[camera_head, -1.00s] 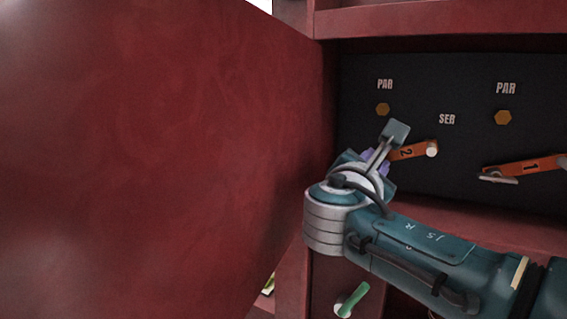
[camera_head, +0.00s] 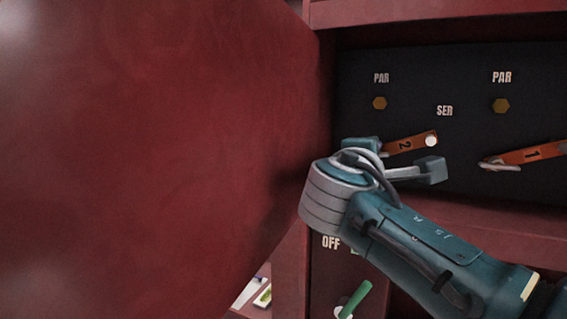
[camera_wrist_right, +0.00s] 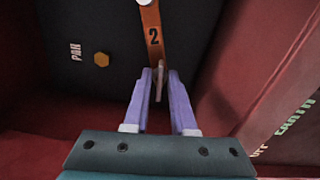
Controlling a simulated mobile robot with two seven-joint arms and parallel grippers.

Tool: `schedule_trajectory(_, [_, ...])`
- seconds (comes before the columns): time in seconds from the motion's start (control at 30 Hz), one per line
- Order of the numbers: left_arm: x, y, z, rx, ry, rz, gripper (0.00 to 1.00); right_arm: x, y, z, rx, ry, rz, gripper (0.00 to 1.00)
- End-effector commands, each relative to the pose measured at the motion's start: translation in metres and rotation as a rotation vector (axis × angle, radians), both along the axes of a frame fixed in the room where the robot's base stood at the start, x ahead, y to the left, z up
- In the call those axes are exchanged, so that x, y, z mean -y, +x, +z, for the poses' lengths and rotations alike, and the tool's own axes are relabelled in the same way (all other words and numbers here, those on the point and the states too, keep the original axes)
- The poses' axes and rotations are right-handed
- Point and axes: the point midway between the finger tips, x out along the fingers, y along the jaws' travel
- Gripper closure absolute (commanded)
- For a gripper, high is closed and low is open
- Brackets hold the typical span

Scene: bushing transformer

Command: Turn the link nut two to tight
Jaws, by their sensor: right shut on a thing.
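The orange link bar marked 2 (camera_head: 406,143) sits on the dark panel, with a white round pin (camera_head: 431,140) at its right end. In the right wrist view the bar (camera_wrist_right: 152,37) runs up from between my fingers. My right gripper (camera_wrist_right: 160,76) has its purple fingers shut on a thin pale piece, link nut two (camera_wrist_right: 159,84), at the bar's near end. My left gripper is not in view.
A large red door (camera_head: 150,150) fills the left. Orange link bar 1 (camera_head: 530,154), with its own pale nut (camera_head: 499,165), lies to the right. Hex bolts (camera_head: 379,103) show under the PAR labels. A green handle (camera_head: 355,299) is below my wrist.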

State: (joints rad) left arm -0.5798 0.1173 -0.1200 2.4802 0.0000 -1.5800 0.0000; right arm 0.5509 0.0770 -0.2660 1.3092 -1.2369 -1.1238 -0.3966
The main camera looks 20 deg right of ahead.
Motion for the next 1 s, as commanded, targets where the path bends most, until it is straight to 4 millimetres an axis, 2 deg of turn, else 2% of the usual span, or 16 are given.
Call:
schedule_trajectory(0.3, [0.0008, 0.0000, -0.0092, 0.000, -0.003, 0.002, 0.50, -0.0003, 0.0003, -0.0008, 0.086, 0.072, 0.001, 1.00])
schedule_trajectory(0.83, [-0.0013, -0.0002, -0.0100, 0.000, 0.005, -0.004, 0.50, -0.0003, 0.0003, 0.0002, 0.100, 0.084, 0.001, 1.00])
schedule_trajectory(0.87, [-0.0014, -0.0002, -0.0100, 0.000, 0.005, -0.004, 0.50, -0.0003, 0.0003, 0.0002, 0.100, 0.084, 0.001, 0.72])
schedule_trajectory(0.93, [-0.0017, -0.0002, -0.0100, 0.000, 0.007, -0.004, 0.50, -0.0003, 0.0003, 0.0001, 0.100, 0.084, 0.001, 0.65])
schedule_trajectory(1.0, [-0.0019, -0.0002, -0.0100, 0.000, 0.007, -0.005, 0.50, -0.0002, 0.0002, 0.0000, 0.100, 0.084, 0.001, 0.62])
